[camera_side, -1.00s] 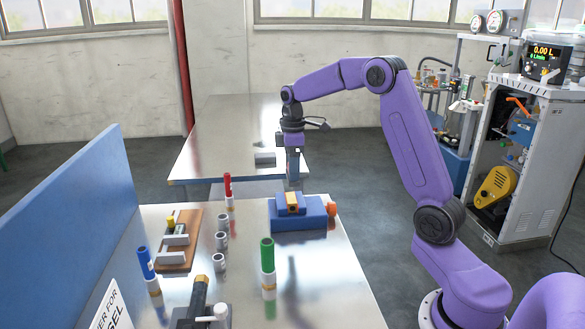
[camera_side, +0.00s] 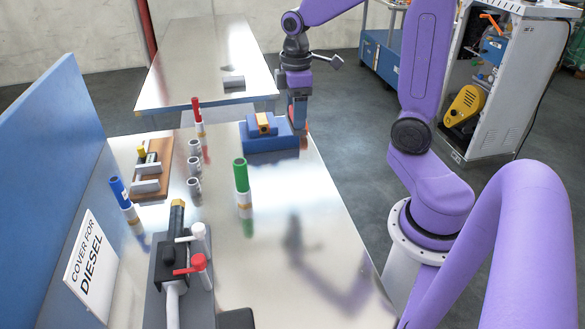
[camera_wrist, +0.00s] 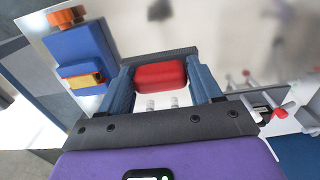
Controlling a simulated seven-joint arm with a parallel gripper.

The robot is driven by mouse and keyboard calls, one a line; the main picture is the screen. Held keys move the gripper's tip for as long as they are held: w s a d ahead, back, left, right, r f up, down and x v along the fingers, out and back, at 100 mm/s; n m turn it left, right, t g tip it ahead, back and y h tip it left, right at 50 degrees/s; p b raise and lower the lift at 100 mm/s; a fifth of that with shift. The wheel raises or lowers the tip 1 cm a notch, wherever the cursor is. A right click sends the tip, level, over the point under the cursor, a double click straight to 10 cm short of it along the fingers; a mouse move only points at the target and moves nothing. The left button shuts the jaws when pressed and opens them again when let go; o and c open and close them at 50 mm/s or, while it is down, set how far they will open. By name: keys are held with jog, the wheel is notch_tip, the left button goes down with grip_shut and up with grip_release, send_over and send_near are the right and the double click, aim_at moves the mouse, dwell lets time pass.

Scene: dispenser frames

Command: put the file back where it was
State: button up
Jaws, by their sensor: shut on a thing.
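My gripper (camera_side: 299,118) is at the right end of the blue vise (camera_side: 270,143), over the far right part of the metal table. In the wrist view its two blue fingers (camera_wrist: 162,90) are shut on a red block-shaped piece (camera_wrist: 160,75). Only the near face of this piece shows clearly, so I cannot tell whether it is the file. No other file can be made out. The vise shows in the wrist view (camera_wrist: 80,45) at upper left, with a yellow block (camera_wrist: 85,80) in it and an orange knob (camera_wrist: 67,16) at its end.
Red (camera_side: 199,118), green (camera_side: 241,177) and blue (camera_side: 120,195) capped tubes stand on the table. Several small grey cups (camera_side: 194,165) form a row. A wooden board (camera_side: 152,183) and a grey lever fixture (camera_side: 193,300) are nearby. A blue panel (camera_side: 50,140) borders the left; the table's right half is clear.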

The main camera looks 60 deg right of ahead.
jog(key=s+a+f, duration=0.1)
jog(key=s+f, duration=0.2)
jog(key=s, duration=0.7)
jog(key=w+d+f, duration=0.1)
jog(key=w+f, duration=0.2)
jog(key=w, duration=0.1)
jog(key=w+d+f, duration=0.1)
jog(key=w+f, duration=0.2)
jog(key=w, duration=0.1)
jog(key=w+d+f, duration=0.1)
jog(key=w+f, duration=0.2)
jog(key=w, duration=0.1)
jog(key=shift+d+f, duration=0.25)
jog(key=shift+d, duration=0.1)
jog(key=shift+w+f, duration=0.25)
jog(key=shift+f, duration=1.55)
jog(key=shift+f, duration=0.1)
jog(key=o, duration=1)
